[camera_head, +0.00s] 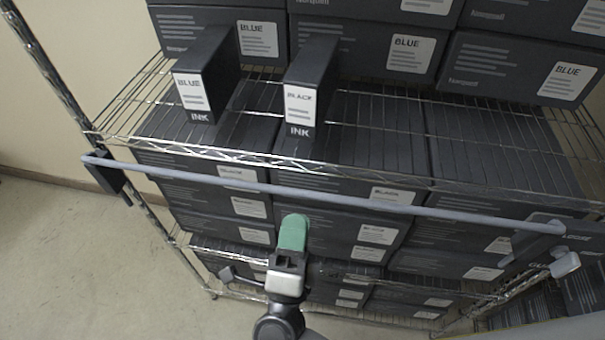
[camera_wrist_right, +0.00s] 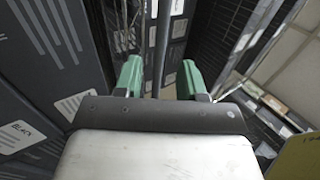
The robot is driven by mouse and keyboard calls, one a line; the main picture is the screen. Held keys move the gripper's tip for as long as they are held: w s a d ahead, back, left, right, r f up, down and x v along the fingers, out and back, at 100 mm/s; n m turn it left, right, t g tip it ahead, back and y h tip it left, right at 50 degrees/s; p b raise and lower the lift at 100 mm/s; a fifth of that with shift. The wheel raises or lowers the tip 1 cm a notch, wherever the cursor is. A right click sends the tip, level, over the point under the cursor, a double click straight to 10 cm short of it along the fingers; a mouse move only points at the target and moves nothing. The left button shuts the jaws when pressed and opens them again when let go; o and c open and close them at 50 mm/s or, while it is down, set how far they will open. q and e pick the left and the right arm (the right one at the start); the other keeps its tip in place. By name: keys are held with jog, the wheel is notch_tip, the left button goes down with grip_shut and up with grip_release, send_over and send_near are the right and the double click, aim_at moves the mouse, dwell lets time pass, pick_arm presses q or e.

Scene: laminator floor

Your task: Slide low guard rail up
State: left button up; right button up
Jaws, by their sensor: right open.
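A long grey-blue guard rail (camera_head: 330,194) runs across the front of the shelf, just below the wire shelf edge, from a dark bracket at left to a mount at right. Lower down, a short piece of a grey bar with a knob (camera_head: 240,280) shows left of my right gripper; I cannot tell how far it runs. My right gripper (camera_head: 292,233), with green fingertips, is open in front of the boxes, below the long rail in the picture. In the right wrist view, a grey bar (camera_wrist_right: 162,45) lies between its open fingers (camera_wrist_right: 159,80); contact is not visible. My left gripper is not in view.
A chrome wire rack (camera_head: 170,150) holds several dark boxes on its levels. Two upright ink boxes, blue (camera_head: 191,93) and black (camera_head: 300,105), stand near the upper shelf's front edge. Bare floor (camera_head: 75,250) lies to the left.

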jog(key=p+x, duration=0.2)
jog(key=x, duration=0.4)
jog(key=shift+w+r, duration=0.1)
jog(key=shift+r, duration=0.05)
jog(key=shift+w+d+r+p, duration=0.2)
jog(key=shift+w+p, duration=0.1)
jog(key=shift+w, duration=0.2)
grip_shut()
